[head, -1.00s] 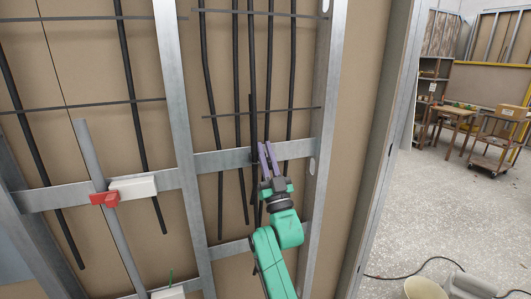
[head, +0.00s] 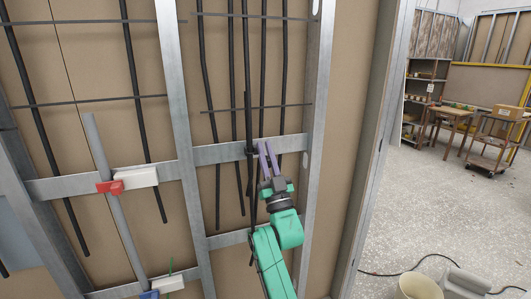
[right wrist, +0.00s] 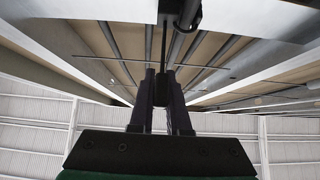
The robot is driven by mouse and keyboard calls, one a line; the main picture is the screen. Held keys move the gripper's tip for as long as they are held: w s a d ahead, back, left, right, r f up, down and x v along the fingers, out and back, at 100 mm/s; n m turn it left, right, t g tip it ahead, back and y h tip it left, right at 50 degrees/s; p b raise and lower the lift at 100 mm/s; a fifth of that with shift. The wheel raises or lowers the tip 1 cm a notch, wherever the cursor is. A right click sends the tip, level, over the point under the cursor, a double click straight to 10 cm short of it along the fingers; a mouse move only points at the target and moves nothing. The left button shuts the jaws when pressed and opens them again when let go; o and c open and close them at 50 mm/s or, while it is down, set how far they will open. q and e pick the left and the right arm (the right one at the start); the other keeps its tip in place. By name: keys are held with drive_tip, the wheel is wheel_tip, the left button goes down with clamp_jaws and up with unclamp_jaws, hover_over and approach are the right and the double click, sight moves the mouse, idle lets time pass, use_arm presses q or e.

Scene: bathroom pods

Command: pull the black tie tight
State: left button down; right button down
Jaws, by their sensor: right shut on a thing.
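The black tie (head: 248,115) shows as a thin dark strip standing in front of the black cables at the metal crossrail. Its loop is hard to tell from the cables. My right gripper (head: 262,146) is at the crossrail, with its purple fingers pointing up. In the right wrist view the fingers (right wrist: 166,88) are closed on a dark piece of the tie, and a thin black strip (right wrist: 163,45) runs up from them. How tightly the tie sits around the cables cannot be told. My left gripper is not in view.
Several black cables (head: 206,75) hang between metal studs (head: 176,75). The crossrail (head: 222,154) runs behind my fingers. A grey pipe (head: 117,215) with a red clip (head: 110,188) and a white block (head: 136,178) stands left. A bucket (head: 424,286) is on the open floor at right.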

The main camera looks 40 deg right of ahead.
drive_tip(key=shift+w+d, duration=0.1)
drive_tip(key=shift+w, duration=0.05)
drive_tip(key=c, duration=0.9)
unclamp_jaws()
drive_tip(key=shift+r, duration=0.1)
use_arm(q)
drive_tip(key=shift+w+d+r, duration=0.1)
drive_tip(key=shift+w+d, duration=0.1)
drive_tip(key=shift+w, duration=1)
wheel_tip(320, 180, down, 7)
drive_tip(key=b, duration=0.6)
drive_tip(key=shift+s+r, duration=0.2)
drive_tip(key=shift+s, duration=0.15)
use_arm(e)
drive_tip(key=v, duration=1.4)
drive_tip(key=shift+f, duration=0.2)
